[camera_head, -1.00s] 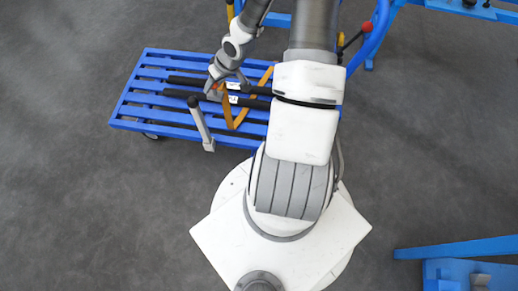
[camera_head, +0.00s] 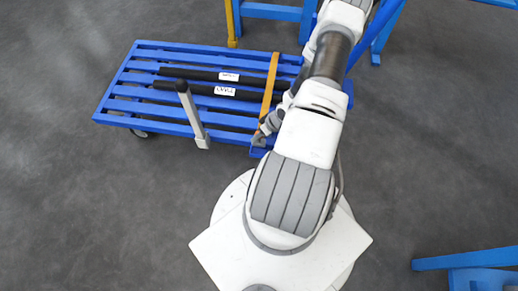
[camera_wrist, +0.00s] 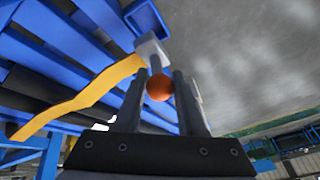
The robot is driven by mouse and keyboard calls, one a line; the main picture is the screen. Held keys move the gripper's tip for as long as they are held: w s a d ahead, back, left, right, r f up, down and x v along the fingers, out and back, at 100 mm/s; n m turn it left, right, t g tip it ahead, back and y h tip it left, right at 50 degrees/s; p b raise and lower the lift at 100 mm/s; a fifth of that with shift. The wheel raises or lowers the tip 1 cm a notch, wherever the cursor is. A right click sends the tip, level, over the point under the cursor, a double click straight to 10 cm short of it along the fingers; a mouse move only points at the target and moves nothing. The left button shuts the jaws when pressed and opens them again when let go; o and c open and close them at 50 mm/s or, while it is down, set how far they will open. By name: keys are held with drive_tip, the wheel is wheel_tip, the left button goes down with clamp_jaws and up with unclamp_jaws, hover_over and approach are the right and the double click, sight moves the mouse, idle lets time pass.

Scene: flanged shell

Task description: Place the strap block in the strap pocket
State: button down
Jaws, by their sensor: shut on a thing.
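The strap block (camera_wrist: 152,50) is a light grey block at the end of the yellow strap (camera_wrist: 85,93), in the wrist view. A grey stem with an orange ball (camera_wrist: 159,87) shows between my gripper's fingers (camera_wrist: 160,95), which are shut on it. The strap pocket (camera_wrist: 147,18) appears to be the open blue square box beyond the block; block and pocket look apart. In the head view my gripper (camera_head: 264,134) is at the cart's near edge, above a blue pocket (camera_head: 258,152). The strap (camera_head: 270,85) crosses the cart top; the block is hidden there by my gripper.
The blue slatted cart (camera_head: 140,91) carries two black bars (camera_head: 190,87) with white labels. A grey lever with a black grip (camera_head: 191,112) stands at its near edge. Blue frames stand at the back and lower right (camera_head: 470,255). The floor at left is clear.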

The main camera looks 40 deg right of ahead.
sight(259, 145)
wheel_tip(259, 145, down, 7)
drive_tip(key=b, duration=0.2)
drive_tip(key=shift+f+b, duration=0.2)
drive_tip(key=shift+b, duration=0.15)
drive_tip(key=shift+f, duration=0.1)
drive_tip(key=c, duration=0.5)
unclamp_jaws()
drive_tip(key=p+v, duration=0.4)
drive_tip(key=v, duration=0.8)
drive_tip(key=shift+p, duration=0.35)
